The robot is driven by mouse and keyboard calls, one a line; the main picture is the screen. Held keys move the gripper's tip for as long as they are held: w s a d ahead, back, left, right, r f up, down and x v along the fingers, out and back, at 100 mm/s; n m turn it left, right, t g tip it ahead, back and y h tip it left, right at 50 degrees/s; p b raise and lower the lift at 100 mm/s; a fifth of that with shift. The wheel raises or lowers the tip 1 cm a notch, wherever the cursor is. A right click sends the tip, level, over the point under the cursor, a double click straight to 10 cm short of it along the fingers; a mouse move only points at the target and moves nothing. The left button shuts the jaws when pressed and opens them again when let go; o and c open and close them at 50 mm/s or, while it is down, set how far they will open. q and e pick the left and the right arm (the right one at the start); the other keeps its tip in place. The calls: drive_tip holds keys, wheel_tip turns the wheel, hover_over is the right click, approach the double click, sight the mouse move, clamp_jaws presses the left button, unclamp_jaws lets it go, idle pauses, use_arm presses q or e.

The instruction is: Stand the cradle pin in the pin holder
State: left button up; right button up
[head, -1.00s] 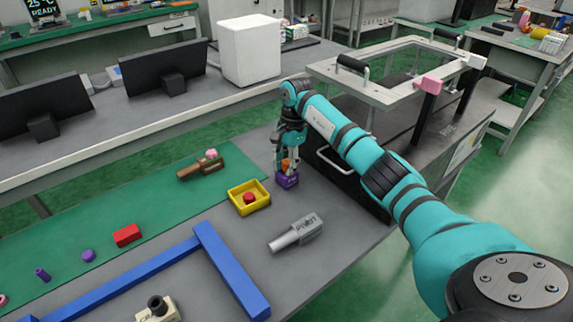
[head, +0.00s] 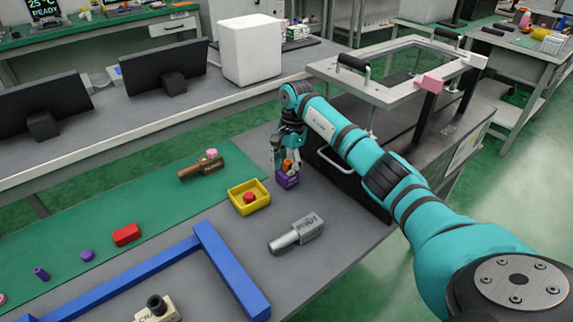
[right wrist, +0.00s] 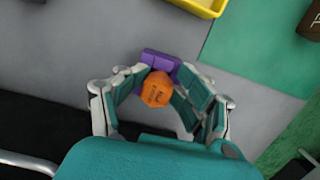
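An orange pin (head: 287,165), seemingly the cradle pin, stands in or on a purple block (head: 287,181), which looks like the pin holder, at the table's far right. My right gripper (head: 287,168) is low over the block, with a finger on each side of the pin. In the right wrist view the pin's faceted orange top (right wrist: 158,89) sits between the parted fingers, with the purple block (right wrist: 160,62) behind it. How deep the pin sits is hidden. My left gripper is out of view.
A yellow tray (head: 263,187) with a red piece stands left of the block. A grey pivot part (head: 297,233), blue rails (head: 231,272) and a beige fixture (head: 157,309) lie nearer. A dark cabinet with a metal frame (head: 395,75) stands close right.

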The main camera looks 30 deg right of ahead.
drive_tip(key=shift+s+f, duration=0.15)
drive_tip(key=shift+f, duration=0.15)
drive_tip(key=shift+d+r+p, duration=0.1)
drive_tip(key=shift+r+p, duration=0.4)
drive_tip(key=shift+r, duration=0.05)
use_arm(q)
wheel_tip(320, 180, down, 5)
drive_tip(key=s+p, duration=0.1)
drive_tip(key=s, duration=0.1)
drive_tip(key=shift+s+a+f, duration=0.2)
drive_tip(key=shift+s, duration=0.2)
use_arm(e)
wheel_tip(320, 180, up, 12)
drive_tip(key=d, duration=0.1)
drive_tip(key=shift+w+d, duration=0.3)
drive_tip(key=shift+d, duration=0.1)
drive_tip(key=shift+r, duration=0.15)
